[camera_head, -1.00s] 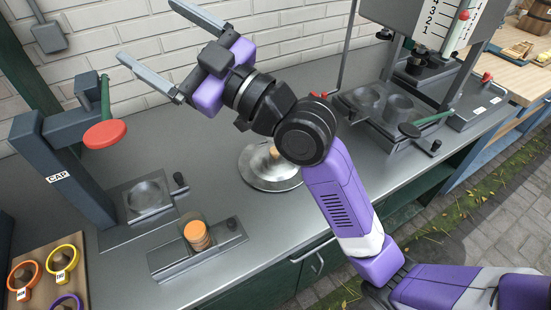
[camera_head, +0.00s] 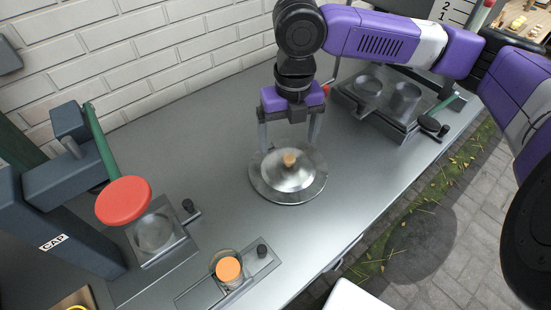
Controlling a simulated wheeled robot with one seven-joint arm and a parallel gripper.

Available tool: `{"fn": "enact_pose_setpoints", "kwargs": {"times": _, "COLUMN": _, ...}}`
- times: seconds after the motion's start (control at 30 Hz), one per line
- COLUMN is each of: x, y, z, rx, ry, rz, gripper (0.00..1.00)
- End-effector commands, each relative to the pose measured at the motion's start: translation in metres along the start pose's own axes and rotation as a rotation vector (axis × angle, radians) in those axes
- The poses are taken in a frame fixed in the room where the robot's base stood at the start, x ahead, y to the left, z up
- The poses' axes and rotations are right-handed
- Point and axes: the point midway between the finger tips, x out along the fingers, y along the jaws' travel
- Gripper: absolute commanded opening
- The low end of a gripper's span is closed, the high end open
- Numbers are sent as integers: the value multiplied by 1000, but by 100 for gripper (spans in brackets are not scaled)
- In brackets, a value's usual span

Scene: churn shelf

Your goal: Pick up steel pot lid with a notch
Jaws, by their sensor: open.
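The steel pot lid (camera_head: 269,185) lies on the grey metal worktop, a round shiny disc with a small light-brown knob (camera_head: 289,159) on top. I cannot make out the notch in its rim. My gripper (camera_head: 289,143) points down over the far part of the lid, with its two grey fingers spread apart. The fingers are on either side of the knob, a little behind it in the picture. Nothing is between them. I cannot tell whether the fingertips touch the lid.
At left stands a capping press (camera_head: 60,225) marked CAP with a red disc handle (camera_head: 124,201). In front is a slide fixture (camera_head: 262,266) holding a jar with an orange top (camera_head: 228,269). At right is another fixture with steel cups (camera_head: 403,96). The worktop (camera_head: 215,160) around the lid is clear.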

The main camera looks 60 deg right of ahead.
Motion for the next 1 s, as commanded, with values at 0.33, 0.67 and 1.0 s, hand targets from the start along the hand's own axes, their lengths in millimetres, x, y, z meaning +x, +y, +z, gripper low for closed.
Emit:
{"fn": "enact_pose_setpoints", "kwargs": {"times": 0.33, "x": 32, "y": -7, "z": -3, "rx": -14, "ry": 11, "rz": -20, "gripper": 91}}
{"fn": "enact_pose_setpoints", "kwargs": {"times": 0.67, "x": 74, "y": -7, "z": -4, "rx": -12, "ry": 10, "rz": -18, "gripper": 91}}
{"fn": "enact_pose_setpoints", "kwargs": {"times": 1.0, "x": 77, "y": -7, "z": -3, "rx": -13, "ry": 8, "rz": -18, "gripper": 79}}
